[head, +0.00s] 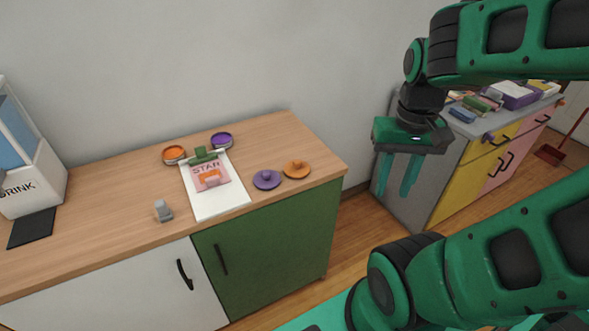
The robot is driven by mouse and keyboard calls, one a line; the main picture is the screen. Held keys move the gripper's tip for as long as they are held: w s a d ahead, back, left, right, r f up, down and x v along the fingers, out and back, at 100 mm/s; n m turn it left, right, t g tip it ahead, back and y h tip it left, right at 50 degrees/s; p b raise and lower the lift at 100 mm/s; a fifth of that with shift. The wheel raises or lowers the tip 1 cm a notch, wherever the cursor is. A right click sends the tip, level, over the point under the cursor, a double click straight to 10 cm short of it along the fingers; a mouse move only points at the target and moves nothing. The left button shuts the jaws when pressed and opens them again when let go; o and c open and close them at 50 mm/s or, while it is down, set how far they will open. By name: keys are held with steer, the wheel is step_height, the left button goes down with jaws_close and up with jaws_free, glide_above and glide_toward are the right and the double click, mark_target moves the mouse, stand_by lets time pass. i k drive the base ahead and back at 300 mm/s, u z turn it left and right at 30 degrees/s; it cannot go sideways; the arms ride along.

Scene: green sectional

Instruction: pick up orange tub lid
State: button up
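The orange tub lid (296,169) is a small round disc with a knob on top. It lies flat on the wooden counter (120,195) near its right front end, just right of a purple lid (266,180). My gripper (397,178) hangs in the air to the right of the counter, apart from the lid, with its two green fingers pointing down. The fingers are spread with a gap between them, and nothing shows between them.
A grey stamp-like piece (163,211) and a drink machine (30,180) are left. A grey-topped cabinet (420,180) stands right.

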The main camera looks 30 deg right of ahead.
mark_target(296, 168)
steer(key=k, duration=0.5)
steer(key=u, duration=0.7)
steer(key=i, duration=0.9)
steer(key=z, duration=0.25)
